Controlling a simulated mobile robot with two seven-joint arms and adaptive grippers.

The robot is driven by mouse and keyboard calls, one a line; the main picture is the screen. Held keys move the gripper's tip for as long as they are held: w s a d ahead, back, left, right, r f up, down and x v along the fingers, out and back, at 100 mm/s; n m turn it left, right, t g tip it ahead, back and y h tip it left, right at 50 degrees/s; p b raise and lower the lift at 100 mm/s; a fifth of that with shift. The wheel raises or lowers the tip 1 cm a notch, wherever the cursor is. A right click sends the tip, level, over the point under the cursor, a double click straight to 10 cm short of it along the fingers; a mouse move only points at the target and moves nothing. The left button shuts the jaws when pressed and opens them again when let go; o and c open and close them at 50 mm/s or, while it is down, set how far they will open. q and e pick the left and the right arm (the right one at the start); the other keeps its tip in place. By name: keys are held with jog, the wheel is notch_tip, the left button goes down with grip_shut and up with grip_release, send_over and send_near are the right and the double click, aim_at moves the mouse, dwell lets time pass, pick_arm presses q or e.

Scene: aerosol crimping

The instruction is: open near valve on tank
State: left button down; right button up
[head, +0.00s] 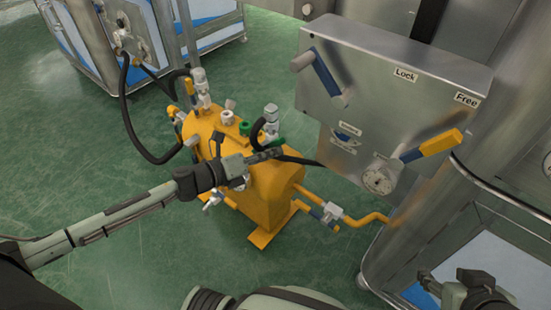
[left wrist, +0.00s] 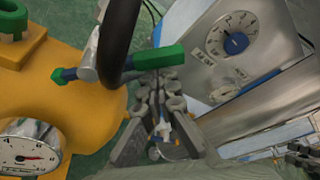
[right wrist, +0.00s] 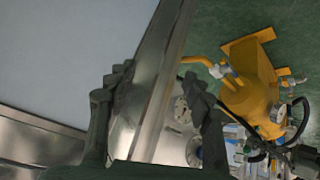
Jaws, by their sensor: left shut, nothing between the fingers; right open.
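The yellow tank (head: 272,203) stands on the green floor in the middle of the head view and fills the left of the left wrist view (left wrist: 75,98). A valve with a green lever (left wrist: 160,60) is on its near side, with a dark hose passing in front of the lever. My left gripper (head: 272,155) is shut and empty; in the left wrist view its fingertips (left wrist: 157,82) are just below the lever's right part. I cannot tell whether they touch. My right gripper (head: 474,290) is open and empty at the lower right; its fingers show in the right wrist view (right wrist: 160,95).
A steel panel (head: 375,105) with "Lock" and "Free" labels, a blue lever and a yellow-ended lever (head: 432,145) stands right of the tank. A yellow pipe (head: 365,219) runs from the tank towards it. A pressure gauge (left wrist: 28,150) is on the tank.

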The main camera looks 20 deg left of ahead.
pick_arm(q)
jog(key=shift+w+a+r+n, duration=0.2)
jog(key=shift+a+r+n, duration=0.3)
jog(key=shift+n, duration=0.2)
jog(key=a+n, duration=0.1)
jog(key=w+a+r+n+h, duration=0.1)
jog(key=n, duration=0.1)
jog(key=a+r+n+h+b, duration=0.1)
jog(key=shift+w+a+n+t, duration=0.2)
jog(key=shift+a+n+t, duration=0.1)
jog(key=shift+a+t, duration=0.1)
pick_arm(e)
jog(key=w+a+r+t+y, duration=0.1)
jog(key=w+a+r+t, duration=0.1)
jog(key=w+a, duration=0.2)
jog(key=shift+a+r+t, duration=0.15)
jog(key=shift+r+t, duration=0.15)
jog(key=shift+r, duration=0.1)
pick_arm(q)
jog(key=shift+a+r, duration=0.1)
pick_arm(e)
jog(key=shift+s, duration=0.1)
